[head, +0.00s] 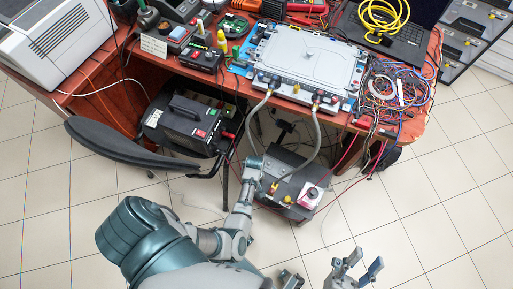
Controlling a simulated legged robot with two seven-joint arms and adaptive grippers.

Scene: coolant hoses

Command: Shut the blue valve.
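I cannot pick out a blue valve for certain; it may be hidden or too small to tell. A dark grey box (292,172) stands on the floor below the table, with yellow fittings (287,198) and a red-and-white part (309,197) at its front. Two grey hoses (317,135) run down to it from the silver plate (308,55) on the table. My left gripper (254,167) is at the box's left side, beside one hose end; its fingers are too small to read. My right gripper (357,270) is open and empty over the floor at the lower right.
A black chair (130,145) and a black power unit (188,122) stand left of the box. The wooden table (420,110) carries tangled wires (395,90), a laptop (400,40) and instruments. Thin red and black cables hang near the box.

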